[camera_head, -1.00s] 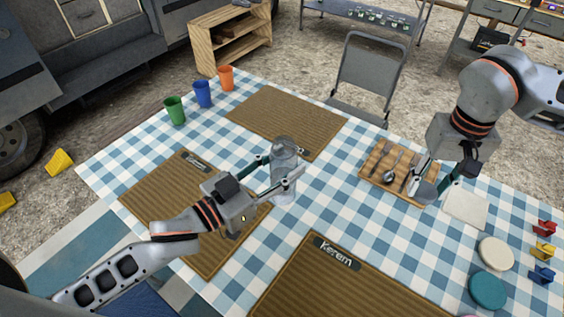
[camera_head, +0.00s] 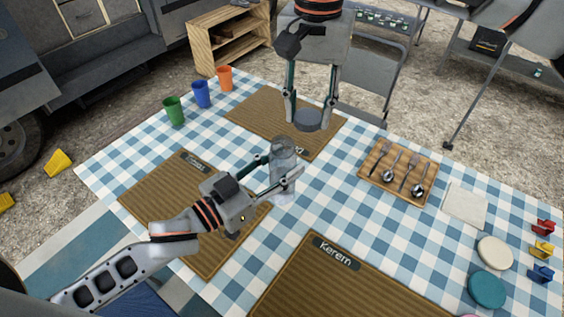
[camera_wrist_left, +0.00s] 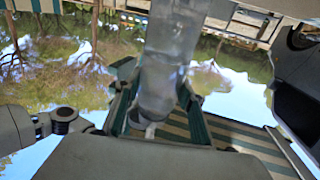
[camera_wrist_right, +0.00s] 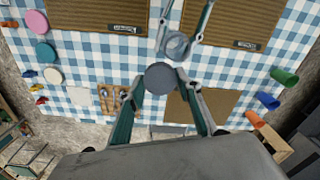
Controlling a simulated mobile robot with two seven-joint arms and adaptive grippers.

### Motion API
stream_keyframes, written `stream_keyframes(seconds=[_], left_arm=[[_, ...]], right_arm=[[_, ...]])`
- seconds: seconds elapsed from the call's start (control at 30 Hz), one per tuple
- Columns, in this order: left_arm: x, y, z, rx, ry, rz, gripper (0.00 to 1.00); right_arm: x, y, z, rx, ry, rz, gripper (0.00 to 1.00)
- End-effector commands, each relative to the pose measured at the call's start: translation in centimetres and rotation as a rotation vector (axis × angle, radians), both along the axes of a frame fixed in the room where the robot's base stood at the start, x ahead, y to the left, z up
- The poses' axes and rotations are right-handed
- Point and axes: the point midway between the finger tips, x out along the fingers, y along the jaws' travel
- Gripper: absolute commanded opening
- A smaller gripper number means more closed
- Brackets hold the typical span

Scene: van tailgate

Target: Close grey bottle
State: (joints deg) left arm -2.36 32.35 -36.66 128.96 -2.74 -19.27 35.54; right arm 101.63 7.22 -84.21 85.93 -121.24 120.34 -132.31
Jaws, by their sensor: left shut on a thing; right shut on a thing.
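The clear grey bottle (camera_head: 284,180) stands upright above the checked tablecloth, with its open top facing up. My left gripper (camera_head: 283,178) is shut around its body; the bottle also fills the middle of the left wrist view (camera_wrist_left: 166,65). My right gripper (camera_head: 309,112) points down and is shut on a round dark grey lid (camera_head: 307,121). The lid is above and slightly right of the bottle, apart from it. In the right wrist view the lid (camera_wrist_right: 161,78) sits between the fingertips, and the bottle's open rim (camera_wrist_right: 177,45) shows just beyond it.
Green (camera_head: 174,110), blue (camera_head: 202,94) and orange (camera_head: 225,78) cups stand at the far left table edge. A wooden cutlery tray (camera_head: 372,171), a white napkin (camera_head: 465,205), a cream disc (camera_head: 495,252) and a teal disc (camera_head: 487,289) lie on the right. Woven mats cover much of the table.

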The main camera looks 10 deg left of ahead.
Motion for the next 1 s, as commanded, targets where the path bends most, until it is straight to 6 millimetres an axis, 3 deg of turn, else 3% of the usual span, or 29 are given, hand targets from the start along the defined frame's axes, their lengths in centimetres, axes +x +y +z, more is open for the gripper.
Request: stream_keyframes(seconds=[0.1,0.3,0.73,1.0], left_arm=[[0.0,0.0,0.1,-0.001,-0.002,0.000,0.00],[0.0,0.0,0.1,-0.001,-0.002,0.000,0.00],[0.0,0.0,0.1,-0.001,-0.002,0.000,0.00],[0.0,0.0,0.1,-0.001,-0.002,0.000,0.00]], right_arm=[[-1.0,2.5,1.2,-0.005,0.001,-0.011,0.28],[-1.9,4.3,2.0,-0.008,0.005,-0.023,0.28],[-1.9,4.4,1.8,-0.008,0.006,-0.024,0.28],[-2.0,4.4,-0.4,-0.008,0.010,-0.023,0.28]])
